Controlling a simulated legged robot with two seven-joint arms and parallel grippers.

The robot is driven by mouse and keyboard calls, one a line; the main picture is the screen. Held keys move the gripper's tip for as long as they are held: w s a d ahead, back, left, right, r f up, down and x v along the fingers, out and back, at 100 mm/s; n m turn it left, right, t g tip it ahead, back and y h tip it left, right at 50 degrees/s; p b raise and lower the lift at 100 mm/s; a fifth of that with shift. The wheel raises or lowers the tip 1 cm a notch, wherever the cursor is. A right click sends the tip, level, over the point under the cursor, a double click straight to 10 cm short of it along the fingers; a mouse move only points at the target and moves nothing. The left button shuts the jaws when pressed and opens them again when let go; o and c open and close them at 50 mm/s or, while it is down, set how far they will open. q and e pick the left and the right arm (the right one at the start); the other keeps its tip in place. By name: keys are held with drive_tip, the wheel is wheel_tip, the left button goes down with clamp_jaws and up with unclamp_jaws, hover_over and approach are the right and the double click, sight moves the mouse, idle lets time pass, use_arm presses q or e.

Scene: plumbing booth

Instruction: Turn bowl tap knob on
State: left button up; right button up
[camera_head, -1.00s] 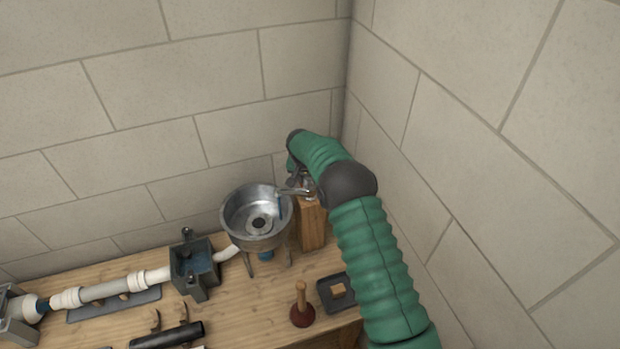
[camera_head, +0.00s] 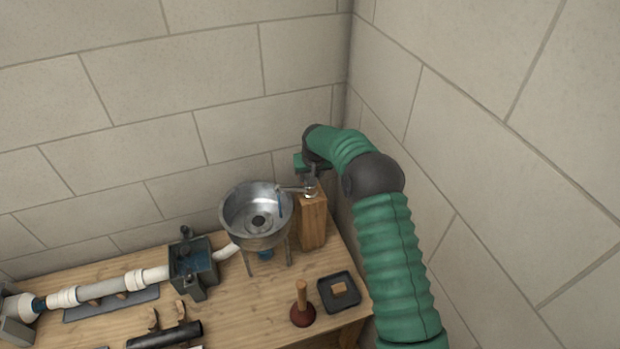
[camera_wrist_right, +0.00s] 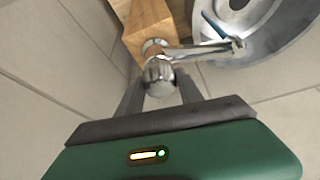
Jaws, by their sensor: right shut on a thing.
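A metal bowl (camera_head: 240,225) stands on legs on the wooden bench. A chrome tap (camera_head: 294,190) on top of a wooden post (camera_head: 313,226) reaches its spout over the bowl. A blue streak, like water, hangs below the spout end. In the right wrist view the tap's rounded knob (camera_wrist_right: 158,74) sits between the two fingers of my right gripper (camera_wrist_right: 160,90), which is shut on it. The spout (camera_wrist_right: 205,50) points right over the bowl rim there. In the head view my right gripper (camera_head: 312,176) is mostly hidden by its own arm. My left gripper is out of view.
A plunger (camera_head: 302,306) and a small black tray (camera_head: 326,291) are at the bench's front right. A grey box (camera_head: 192,268) with white pipes (camera_head: 110,289) lies left of the bowl. Tiled walls meet close behind the tap.

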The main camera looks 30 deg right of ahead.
drive_tip(key=n, duration=0.1)
drive_tip(key=n+y, duration=0.1)
drive_tip(key=n, duration=0.1)
drive_tip(key=shift+w+d+r+n+t+b, duration=0.2)
drive_tip(key=shift+n+t+b, duration=0.1)
drive_tip(key=shift+t+b, duration=0.1)
drive_tip(key=n+y, duration=0.1)
drive_tip(key=n, duration=0.2)
drive_tip(key=shift+n+y, duration=0.3)
drive_tip(key=shift+y, duration=0.1)
drive_tip(key=shift+n+g+y, duration=0.3)
drive_tip(key=shift+n+y, duration=0.2)
drive_tip(key=shift+n, duration=0.7)
drive_tip(key=shift+a+n+g+y, duration=0.1)
drive_tip(key=shift+n+g+y, duration=0.25)
drive_tip(key=shift+n, duration=1.05)
drive_tip(key=shift+f, duration=0.1)
drive_tip(key=shift+s, duration=0.1)
drive_tip(key=o, duration=1.1)
drive_tip(key=shift+o, duration=1.4)
drive_tip(key=shift+f, duration=0.1)
drive_tip(key=shift+w+f, duration=0.1)
drive_tip(key=shift+w, duration=0.1)
